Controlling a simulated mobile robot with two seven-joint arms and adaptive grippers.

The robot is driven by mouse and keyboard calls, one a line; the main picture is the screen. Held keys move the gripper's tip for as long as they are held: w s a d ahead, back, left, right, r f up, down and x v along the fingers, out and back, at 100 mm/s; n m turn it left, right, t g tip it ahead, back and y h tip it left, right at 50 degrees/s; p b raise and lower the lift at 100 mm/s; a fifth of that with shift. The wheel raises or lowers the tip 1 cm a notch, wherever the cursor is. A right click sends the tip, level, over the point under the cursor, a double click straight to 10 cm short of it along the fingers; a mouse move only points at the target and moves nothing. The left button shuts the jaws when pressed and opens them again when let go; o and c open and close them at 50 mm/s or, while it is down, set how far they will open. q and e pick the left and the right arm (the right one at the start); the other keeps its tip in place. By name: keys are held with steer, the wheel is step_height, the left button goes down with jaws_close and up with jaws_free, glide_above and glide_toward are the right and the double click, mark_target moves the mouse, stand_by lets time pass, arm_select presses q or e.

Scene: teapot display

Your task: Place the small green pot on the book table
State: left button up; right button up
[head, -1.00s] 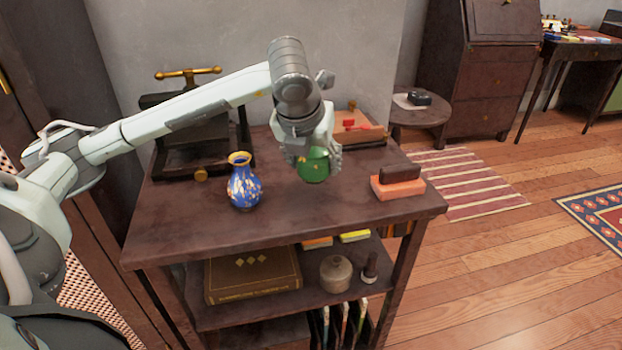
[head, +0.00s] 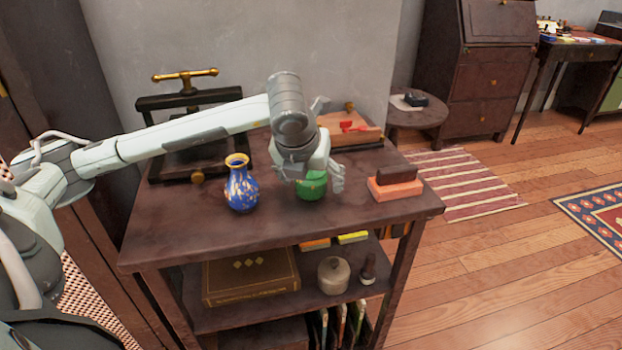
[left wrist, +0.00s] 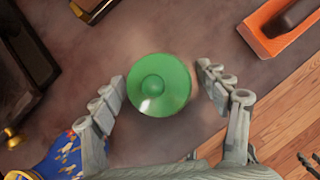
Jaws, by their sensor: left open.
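The small green pot (head: 312,187) stands upright on the dark wooden table (head: 290,230). In the left wrist view the pot (left wrist: 158,84) shows from above, with a round lid and knob. My left gripper (head: 310,188) is at the pot, coming from above. Its fingers are open on both sides of the pot, with a visible gap on each side in the left wrist view (left wrist: 165,90). The upper part of the pot is partly hidden by the gripper in the head view. My right gripper is not in view.
A blue and gold vase (head: 241,185) stands left of the pot. A black press (head: 190,110) is behind it. An orange block with a dark top (head: 396,184) lies at the right. A wooden board with red pieces (head: 352,128) lies behind. A small round table (head: 418,115) stands beyond.

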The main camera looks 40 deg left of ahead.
arm_select(q)
steer(key=shift+r, duration=0.1)
steer(key=v, duration=1.2)
stand_by(1.0)
